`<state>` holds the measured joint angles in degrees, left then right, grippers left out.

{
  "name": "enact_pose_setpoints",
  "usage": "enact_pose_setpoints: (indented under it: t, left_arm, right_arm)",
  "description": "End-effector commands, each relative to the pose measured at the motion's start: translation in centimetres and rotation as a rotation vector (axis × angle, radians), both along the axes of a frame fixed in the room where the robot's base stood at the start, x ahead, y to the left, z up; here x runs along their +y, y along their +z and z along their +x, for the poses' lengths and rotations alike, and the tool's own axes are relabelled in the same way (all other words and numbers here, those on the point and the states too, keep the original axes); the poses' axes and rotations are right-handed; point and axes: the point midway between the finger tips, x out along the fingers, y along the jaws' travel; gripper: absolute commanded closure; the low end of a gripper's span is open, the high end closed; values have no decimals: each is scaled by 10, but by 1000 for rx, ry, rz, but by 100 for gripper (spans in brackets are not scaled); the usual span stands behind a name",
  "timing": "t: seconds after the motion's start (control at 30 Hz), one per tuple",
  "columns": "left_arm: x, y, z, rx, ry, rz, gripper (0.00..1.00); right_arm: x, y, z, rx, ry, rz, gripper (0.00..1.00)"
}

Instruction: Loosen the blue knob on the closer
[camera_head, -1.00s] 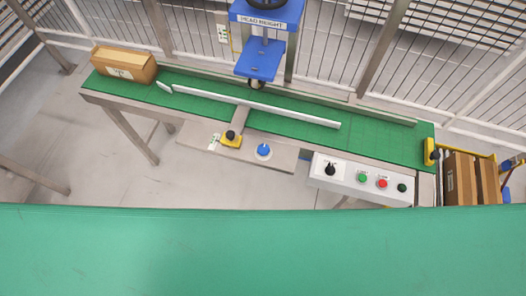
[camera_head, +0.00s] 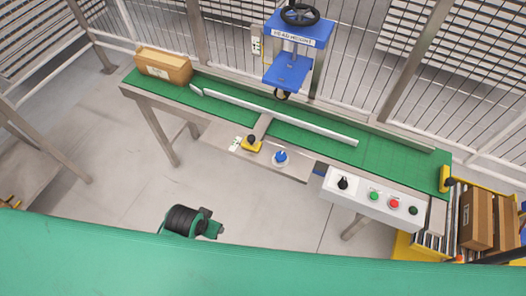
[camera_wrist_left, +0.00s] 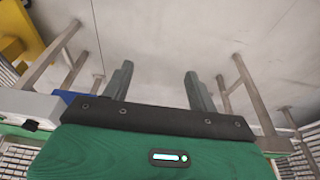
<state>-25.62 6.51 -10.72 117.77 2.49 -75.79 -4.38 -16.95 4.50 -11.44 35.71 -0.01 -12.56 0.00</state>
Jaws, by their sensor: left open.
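The blue knob (camera_head: 281,157) stands on a bare metal plate (camera_head: 297,169) at the front edge of the green conveyor (camera_head: 385,156). Left of it is a yellow clamp with a black knob (camera_head: 251,144). The blue machine (camera_head: 298,35) marked HEAD HEIGHT, with a black handwheel, stands over the conveyor's back. A dark green and black part of my arm (camera_head: 190,221) shows low left of centre, well short of the knob. In the left wrist view my left gripper (camera_wrist_left: 158,68) has its two fingers apart, with only floor between them. My right gripper is in neither view.
A white control box (camera_head: 371,195) with a black switch and several buttons hangs right of the plate. A long white rail (camera_head: 290,119) lies along the belt. A cardboard box (camera_head: 163,66) sits at its left end. Wire fencing stands behind. Floor in front is clear.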

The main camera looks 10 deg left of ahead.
Motion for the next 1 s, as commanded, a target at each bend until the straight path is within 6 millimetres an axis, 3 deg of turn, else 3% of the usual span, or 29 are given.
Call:
enact_pose_setpoints:
  t: [0.03,0.1,0.23,0.7,1.0]
  left_arm:
    - [-11,24,10,-20,-45,-15,41]
    - [-30,51,23,-35,-141,-33,41]
    - [-61,74,40,-50,-308,-54,41]
    - [-176,110,123,-103,-1082,-16,41]
    - [-213,122,183,-73,-1565,113,41]
  right_arm:
    - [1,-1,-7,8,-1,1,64]
    - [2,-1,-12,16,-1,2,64]
    - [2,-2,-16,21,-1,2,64]
    - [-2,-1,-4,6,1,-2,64]
    - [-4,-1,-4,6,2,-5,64]
